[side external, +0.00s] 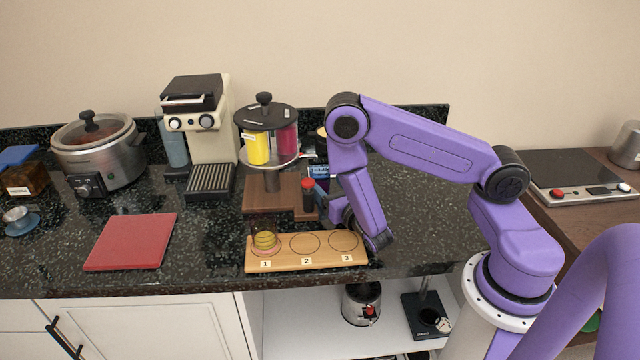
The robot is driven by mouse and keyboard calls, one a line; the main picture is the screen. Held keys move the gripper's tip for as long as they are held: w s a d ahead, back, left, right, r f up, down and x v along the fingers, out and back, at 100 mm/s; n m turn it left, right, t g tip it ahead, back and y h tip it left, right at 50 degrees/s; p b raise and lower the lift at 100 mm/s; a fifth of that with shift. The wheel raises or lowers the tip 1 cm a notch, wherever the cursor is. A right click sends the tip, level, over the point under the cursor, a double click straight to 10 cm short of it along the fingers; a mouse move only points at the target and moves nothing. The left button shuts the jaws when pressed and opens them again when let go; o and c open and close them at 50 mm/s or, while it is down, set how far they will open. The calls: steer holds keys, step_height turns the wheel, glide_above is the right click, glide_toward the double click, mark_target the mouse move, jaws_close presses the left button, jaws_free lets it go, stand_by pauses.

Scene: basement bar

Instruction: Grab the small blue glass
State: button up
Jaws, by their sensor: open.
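I cannot pick out a small blue glass for certain. A small blue item (319,171) stands behind the arm, partly covered and too small to make out. A small metal cup on a blue saucer (20,225) stands at the far left. My gripper (345,215) is low over the counter, behind the right end of a wooden board (305,265) marked 1, 2, 3. It is open; its fingertips are mostly hidden by my purple wrist, and I see nothing held.
A coffee machine (200,130), slow cooker (98,155) and red board (132,241) are further left. The counter right of my wrist is clear.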

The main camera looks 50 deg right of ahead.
mark_target(325, 179)
steer(key=x, duration=0.5)
steer(key=c, duration=0.9)
steer(key=shift+r, duration=0.25)
